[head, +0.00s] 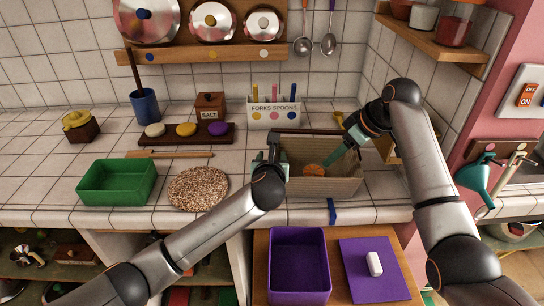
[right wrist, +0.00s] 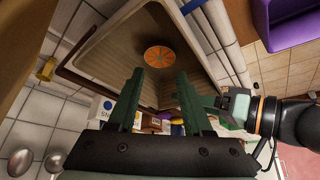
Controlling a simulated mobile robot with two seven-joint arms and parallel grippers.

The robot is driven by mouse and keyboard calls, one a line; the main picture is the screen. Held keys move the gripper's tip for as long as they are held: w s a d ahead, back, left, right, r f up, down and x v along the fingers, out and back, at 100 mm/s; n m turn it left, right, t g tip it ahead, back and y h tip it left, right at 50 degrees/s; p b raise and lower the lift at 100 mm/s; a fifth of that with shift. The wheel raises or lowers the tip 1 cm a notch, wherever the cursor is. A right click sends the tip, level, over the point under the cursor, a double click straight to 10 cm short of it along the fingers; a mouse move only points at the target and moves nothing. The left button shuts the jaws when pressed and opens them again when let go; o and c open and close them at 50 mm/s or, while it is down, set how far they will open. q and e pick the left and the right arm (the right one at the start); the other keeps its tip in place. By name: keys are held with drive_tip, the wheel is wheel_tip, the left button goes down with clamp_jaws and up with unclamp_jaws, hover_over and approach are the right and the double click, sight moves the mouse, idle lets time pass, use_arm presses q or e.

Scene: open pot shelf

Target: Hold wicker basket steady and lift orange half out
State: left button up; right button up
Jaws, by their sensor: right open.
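The wicker basket (head: 335,186) stands on the tiled counter, with a dark rim. The orange half (head: 314,170) lies in it, cut face showing; it also shows in the right wrist view (right wrist: 159,57). My right gripper (head: 331,164) is open and reaches down into the basket from the right. In the right wrist view its two fingers (right wrist: 158,76) point toward the orange half, with nothing between them. My left gripper (head: 268,161) is at the basket's left wall. Its arm hides much of it, so I cannot tell whether its jaws are closed on the rim.
A green tray (head: 117,201) and a round speckled mat (head: 198,188) lie left of the basket. A utensil box (head: 274,114) stands behind it. A purple bin (head: 299,289) and a purple mat (head: 372,285) with a white block (head: 375,264) are below in front.

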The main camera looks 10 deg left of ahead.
use_arm(q)
drive_tip(key=shift+w+f, duration=0.15)
drive_tip(key=shift+w, duration=0.15)
clamp_jaws()
idle(0.4)
drive_tip(key=shift+a, duration=0.1)
idle(0.8)
unclamp_jaws()
